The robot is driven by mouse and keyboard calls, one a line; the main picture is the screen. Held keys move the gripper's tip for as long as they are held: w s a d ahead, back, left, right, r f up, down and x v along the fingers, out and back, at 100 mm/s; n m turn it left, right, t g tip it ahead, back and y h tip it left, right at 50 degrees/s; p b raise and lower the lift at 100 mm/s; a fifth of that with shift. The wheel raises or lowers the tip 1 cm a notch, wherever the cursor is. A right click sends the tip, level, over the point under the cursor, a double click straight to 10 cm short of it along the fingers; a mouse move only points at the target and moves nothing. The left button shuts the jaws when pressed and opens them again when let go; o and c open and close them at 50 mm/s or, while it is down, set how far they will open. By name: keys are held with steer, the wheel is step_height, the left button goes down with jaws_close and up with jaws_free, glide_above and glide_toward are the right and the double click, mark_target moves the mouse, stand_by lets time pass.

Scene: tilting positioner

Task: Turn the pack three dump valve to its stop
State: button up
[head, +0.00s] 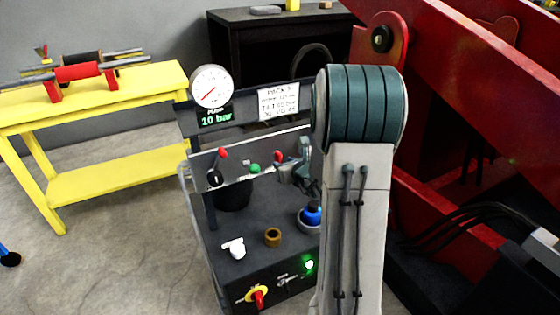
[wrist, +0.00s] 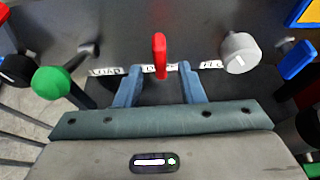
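In the wrist view a red valve lever (wrist: 159,55) stands on the dark panel above a partly hidden label that starts with D. My gripper (wrist: 160,72) is open, with one finger on each side of the lever and a gap on both sides. In the head view the red handle (head: 279,156) is beside my gripper (head: 290,168), partly covered by my arm. A sign reading PACK 3 (head: 279,101) stands above, next to a round gauge (head: 210,87) and a display (head: 215,118) showing 10 bar.
Near the lever in the wrist view are a green knob (wrist: 52,82), a grey-white knob (wrist: 240,52) and a blue handle (wrist: 298,60). The cart's deck holds a brown ring (head: 272,237) and a white fitting (head: 235,248). A large red frame (head: 480,80) stands to the right.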

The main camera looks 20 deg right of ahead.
steer(key=v, duration=0.8)
steer(key=shift+s+p, duration=0.25)
steer(key=shift+p, duration=0.15)
steer(key=shift+r, duration=0.1)
steer(key=s+a+r+n+g+y+p, duration=0.25)
steer(key=a+r+n, duration=0.25)
steer(key=a+n, duration=0.25)
steer(key=s+a+r+n+g+y+p, duration=0.1)
steer(key=s+a+r+n+y+p, duration=0.1)
steer(key=a+r+n+y+p, duration=0.5)
steer(key=s+a+r+n+g+h+p, duration=0.25)
steer(key=s+a+n+g, duration=0.25)
steer(key=s+a+n, duration=0.35)
steer(key=s+d+r+n+g+h+p, duration=0.2)
steer(key=s+d+r+n+h+p, duration=0.3)
steer(key=n, duration=0.7)
steer(key=s+r+h+p, duration=0.1)
steer(key=s+r+h, duration=0.1)
steer(key=s+r, duration=0.1)
steer(key=shift+s+d, duration=0.35)
steer(key=shift+d, duration=0.05)
steer(key=shift+r, duration=0.15)
